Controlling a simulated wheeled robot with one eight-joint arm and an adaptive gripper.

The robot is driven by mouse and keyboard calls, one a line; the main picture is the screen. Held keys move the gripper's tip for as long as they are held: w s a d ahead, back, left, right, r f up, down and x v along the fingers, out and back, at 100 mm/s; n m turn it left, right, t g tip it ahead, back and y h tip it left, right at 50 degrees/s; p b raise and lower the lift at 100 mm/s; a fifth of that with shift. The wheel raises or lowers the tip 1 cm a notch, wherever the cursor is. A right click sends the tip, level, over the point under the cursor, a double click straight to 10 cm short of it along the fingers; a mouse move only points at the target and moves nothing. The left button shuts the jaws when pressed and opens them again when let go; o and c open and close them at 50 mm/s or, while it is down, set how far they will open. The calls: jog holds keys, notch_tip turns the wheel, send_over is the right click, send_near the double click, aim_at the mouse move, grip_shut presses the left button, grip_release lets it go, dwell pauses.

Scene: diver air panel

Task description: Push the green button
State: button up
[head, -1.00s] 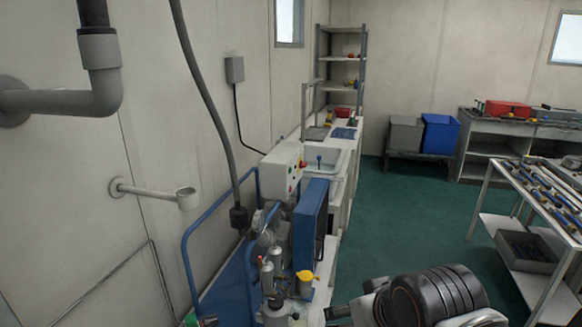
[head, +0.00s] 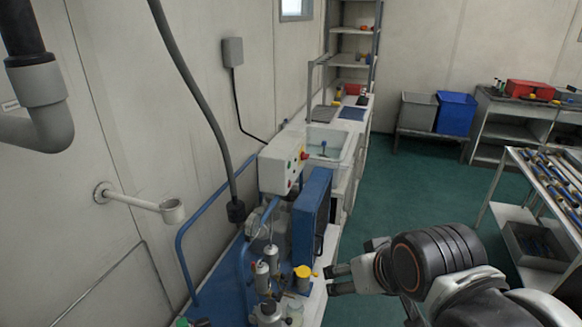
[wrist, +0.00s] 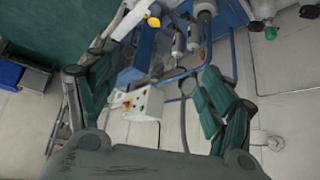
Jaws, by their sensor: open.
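A white control box (head: 277,168) with small coloured buttons stands against the left wall on the blue machine. A red button (head: 304,155) shows on its right-hand face. The green button is too small to make out surely in the head view. My gripper (head: 338,279) is open and empty, in front of and lower right of the box, clearly apart from it.
Blue tube rails (head: 184,262) and a hanging grey hose (head: 197,95) are to the left. Green floor (head: 390,200) is clear to the right.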

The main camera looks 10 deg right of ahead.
jog(key=shift+c, duration=0.6)
grip_shut()
dwell(0.8)
